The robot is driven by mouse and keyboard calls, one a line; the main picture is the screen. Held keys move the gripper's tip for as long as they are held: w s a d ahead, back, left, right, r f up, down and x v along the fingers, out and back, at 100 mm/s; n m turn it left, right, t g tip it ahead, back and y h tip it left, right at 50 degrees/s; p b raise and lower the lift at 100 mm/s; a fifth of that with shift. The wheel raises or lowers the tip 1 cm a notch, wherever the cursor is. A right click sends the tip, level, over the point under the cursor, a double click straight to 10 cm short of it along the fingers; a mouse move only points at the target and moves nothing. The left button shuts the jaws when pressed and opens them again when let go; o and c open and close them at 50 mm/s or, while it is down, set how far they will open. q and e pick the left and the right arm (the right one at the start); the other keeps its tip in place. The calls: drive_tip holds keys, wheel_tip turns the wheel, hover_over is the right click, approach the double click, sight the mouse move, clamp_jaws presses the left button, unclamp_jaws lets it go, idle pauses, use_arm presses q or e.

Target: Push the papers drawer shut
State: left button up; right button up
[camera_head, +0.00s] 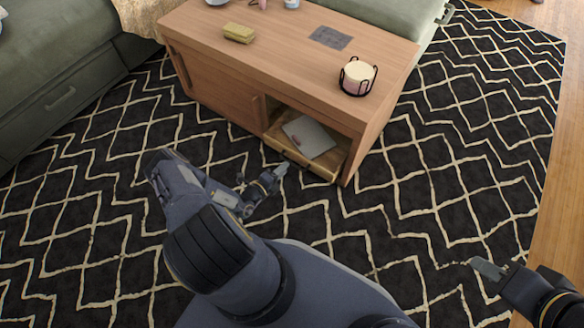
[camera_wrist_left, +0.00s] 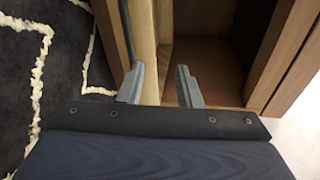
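The papers drawer (camera_head: 322,173) is pulled partway out of the low wooden table (camera_head: 250,58), at the right end of its front. A grey-white sheet or stack of papers (camera_head: 308,137) lies in it. My left gripper (camera_head: 281,171) is at the left end of the drawer front. A dark handle bar (camera_wrist_left: 127,30) runs along that front. My right gripper (camera_head: 488,268) is over the rug, away from the table; its opening is unclear.
On the tabletop are a candle in a dark wire holder (camera_head: 358,77), a yellowish block (camera_head: 239,33) and a dark flat square (camera_head: 331,38). A green sofa (camera_head: 50,85) stands at left. The patterned rug (camera_head: 420,190) is clear in front and at right.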

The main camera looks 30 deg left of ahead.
use_arm(q)
drive_tip(key=w+f+n+b, duration=0.1)
drive_tip(key=w+f+y, duration=0.1)
drive_tip(key=w+f, duration=0.1)
drive_tip(key=w+d+f+n+b, duration=0.1)
drive_tip(key=f, duration=0.1)
drive_tip(key=shift+w+n+b, duration=0.3)
drive_tip(key=shift+w, duration=0.1)
drive_tip(key=shift+w+y, duration=0.4)
drive_tip(key=shift+w, duration=0.15)
clamp_jaws()
